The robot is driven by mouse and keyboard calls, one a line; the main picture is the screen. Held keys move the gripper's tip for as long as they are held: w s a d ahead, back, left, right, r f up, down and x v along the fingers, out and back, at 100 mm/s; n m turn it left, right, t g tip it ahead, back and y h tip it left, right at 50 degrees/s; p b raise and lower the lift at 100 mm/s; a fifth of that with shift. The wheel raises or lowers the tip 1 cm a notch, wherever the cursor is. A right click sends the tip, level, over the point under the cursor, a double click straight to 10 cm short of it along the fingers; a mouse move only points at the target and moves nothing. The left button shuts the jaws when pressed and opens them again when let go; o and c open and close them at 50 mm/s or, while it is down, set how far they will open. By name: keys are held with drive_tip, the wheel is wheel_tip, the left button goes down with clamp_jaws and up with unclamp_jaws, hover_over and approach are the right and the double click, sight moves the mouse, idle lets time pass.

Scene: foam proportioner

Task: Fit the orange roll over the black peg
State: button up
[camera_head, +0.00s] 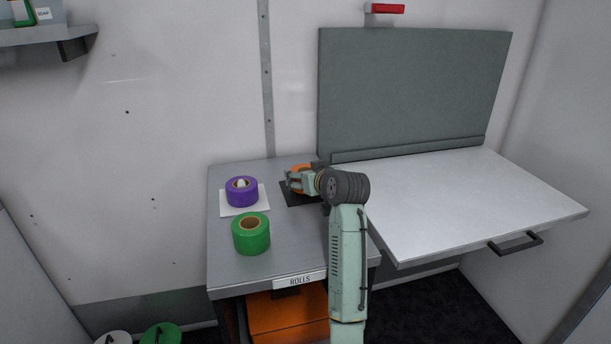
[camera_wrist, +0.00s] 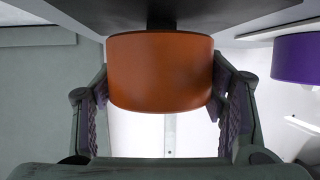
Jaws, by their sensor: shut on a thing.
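The orange roll (camera_wrist: 160,72) is between the two fingers of my gripper (camera_wrist: 158,95), which is shut on its sides. In the head view the roll (camera_head: 299,168) is partly hidden behind my gripper (camera_head: 297,182), above the black mat (camera_head: 292,199). In the wrist view, which appears upside down, the black peg (camera_wrist: 161,20) shows between the roll and the dark base. The roll is apart from the base and in line with the peg. The rest of the peg is hidden, so I cannot tell whether the roll is around its upper end.
The purple roll (camera_head: 241,192) sits around a white peg on a white mat (camera_head: 228,210) to the left. The green roll (camera_head: 251,234) stands near the front of the grey table (camera_head: 290,247). A white board (camera_head: 460,200) adjoins it on the right.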

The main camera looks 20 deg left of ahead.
drive_tip(key=shift+f+b, duration=0.35)
drive_tip(key=shift+f, duration=0.3)
drive_tip(key=o, duration=0.9)
drive_tip(key=shift+o, duration=0.2)
drive_tip(key=shift+p+v, duration=0.4)
drive_tip(key=shift+v, duration=0.5)
drive_tip(key=shift+p+v, duration=1.55)
drive_tip(key=shift+v, duration=3.1)
